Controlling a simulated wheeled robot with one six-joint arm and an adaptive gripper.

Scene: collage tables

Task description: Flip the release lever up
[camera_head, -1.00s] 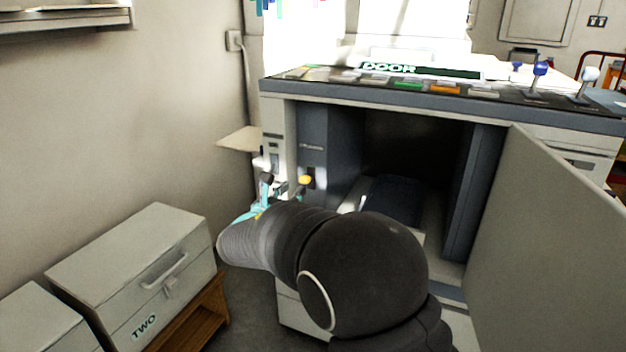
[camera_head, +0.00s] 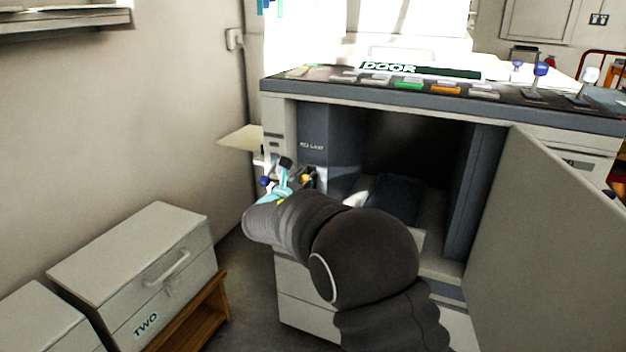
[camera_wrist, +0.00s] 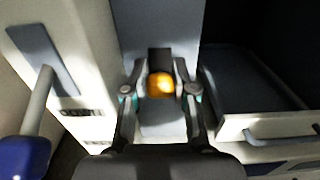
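The release lever has an orange-yellow knob (camera_wrist: 161,85), seen in the wrist view in front of a dark slot on a grey panel. My gripper (camera_wrist: 161,78) has one finger on each side of the knob. The fingers are apart and very close to it; I cannot tell whether they press on it. In the head view my gripper (camera_head: 295,178) is at the panel, and the lever's shaft is hidden.
A lever with a blue knob (camera_wrist: 24,158) sticks out left of my gripper. The machine's open compartment, with a tray (camera_wrist: 240,85) inside, is to the right. The swung-open door (camera_head: 550,220) stands farther right. A box marked TWO (camera_head: 135,270) stands at left.

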